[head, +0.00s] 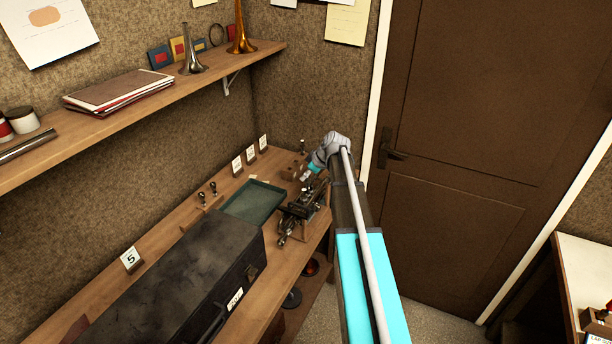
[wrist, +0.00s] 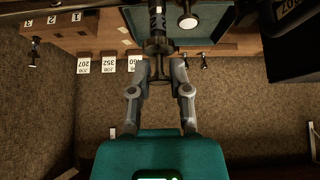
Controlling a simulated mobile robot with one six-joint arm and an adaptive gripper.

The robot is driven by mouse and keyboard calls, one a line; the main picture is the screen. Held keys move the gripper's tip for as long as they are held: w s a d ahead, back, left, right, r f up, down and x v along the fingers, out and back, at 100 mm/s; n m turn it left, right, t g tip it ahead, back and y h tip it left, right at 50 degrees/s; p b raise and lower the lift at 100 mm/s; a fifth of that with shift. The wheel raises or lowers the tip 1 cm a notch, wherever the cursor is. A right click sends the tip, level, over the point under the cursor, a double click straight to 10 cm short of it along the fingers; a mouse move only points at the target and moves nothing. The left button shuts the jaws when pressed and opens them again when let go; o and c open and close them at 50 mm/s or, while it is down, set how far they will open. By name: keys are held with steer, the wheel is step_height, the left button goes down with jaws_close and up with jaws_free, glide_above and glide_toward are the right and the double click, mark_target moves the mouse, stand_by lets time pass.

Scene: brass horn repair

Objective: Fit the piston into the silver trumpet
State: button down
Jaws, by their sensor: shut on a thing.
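The silver trumpet (head: 291,222) lies in a wooden stand near the front edge of the workbench, at the middle of the head view. My gripper (head: 304,179) is just above its far end. In the wrist view my gripper (wrist: 160,74) is shut on the stem of a dark piston (wrist: 157,46), whose body points away from my palm. A pale round button (wrist: 188,22) shows beside the piston. I cannot tell whether the piston's tip is inside the trumpet's valve casing or above it.
A green tray (head: 252,201) is left of the trumpet, and a large dark case (head: 180,275) is in front of it. A numbered wooden block (wrist: 92,20) stands behind, with number cards (head: 250,153) along the wall. A shelf (head: 150,100) overhangs the bench.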

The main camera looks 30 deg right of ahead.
mark_target(307, 188)
steer(key=shift+r+p, duration=2)
steer(key=shift+r, duration=0.1)
steer(key=shift+r, duration=0.1)
steer(key=shift+w+n+g, duration=0.15)
steer(key=shift+n+g, duration=0.25)
steer(key=shift+n, duration=0.3)
steer(key=shift+a+n+y, duration=0.1)
steer(key=shift+n+y, duration=0.4)
steer(key=shift+n, duration=0.1)
steer(key=shift+a, duration=0.1)
steer(key=shift+f+b, duration=3.25)
steer(key=shift+f, duration=0.25)
stand_by(0.9)
